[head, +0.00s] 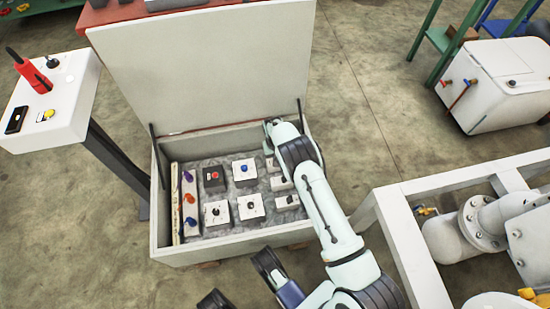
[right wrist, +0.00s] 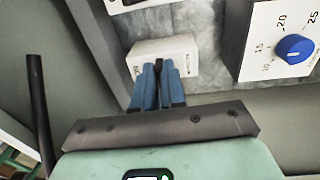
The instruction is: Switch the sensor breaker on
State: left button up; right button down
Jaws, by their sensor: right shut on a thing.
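The sensor breaker appears to be the small white block (right wrist: 165,50) in the right wrist view. It also shows in the head view (head: 271,164) at the panel's back right, partly behind my arm. My right gripper (right wrist: 159,68) has its blue fingers together at the near edge of this block, closed on what looks like its small switch. The fingers cover the switch, so its position cannot be read. In the head view, my right forearm hides the fingers. My left gripper cannot be made out in either view.
The panel sits inside an open box (head: 157,222) with its lid (head: 205,65) raised. A blue knob (right wrist: 295,48) stands close beside the breaker, and further white blocks (head: 286,201) lie along the right side. A white pedestal (head: 75,100) stands left, a pipe frame (head: 400,225) right.

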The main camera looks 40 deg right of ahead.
jog(key=y, duration=0.1)
jog(key=d+t+y, duration=0.1)
jog(key=shift+s+d+y, duration=0.15)
jog(key=shift+s+y, duration=0.15)
jog(key=shift+s, duration=0.05)
pick_arm(q)
jog(key=shift+s+f, duration=0.15)
jog(key=shift+s, duration=0.2)
pick_arm(e)
jog(key=shift+s+d+f+t+y, duration=0.15)
jog(key=shift+d+t+y, duration=0.1)
jog(key=shift+t+y, duration=0.4)
jog(key=shift+s+d+f+t+y, duration=0.1)
jog(key=shift+d+f+t+y, duration=0.1)
jog(key=shift+t+y, duration=0.45)
jog(key=shift+y, duration=0.3)
jog(key=c, duration=1.5)
grip_release()
jog(key=shift+r, duration=0.1)
pick_arm(q)
jog(key=w+r+t+p, duration=0.2)
jog(key=w+r+p, duration=0.1)
jog(key=w, duration=0.3)
jog(key=shift+w+d+r, duration=0.2)
jog(key=shift+d+r, duration=0.1)
jog(key=shift+d, duration=0.05)
pick_arm(e)
jog(key=v, duration=1.3)
jog(key=shift+w+d+r, duration=0.1)
jog(key=shift+w+r, duration=0.05)
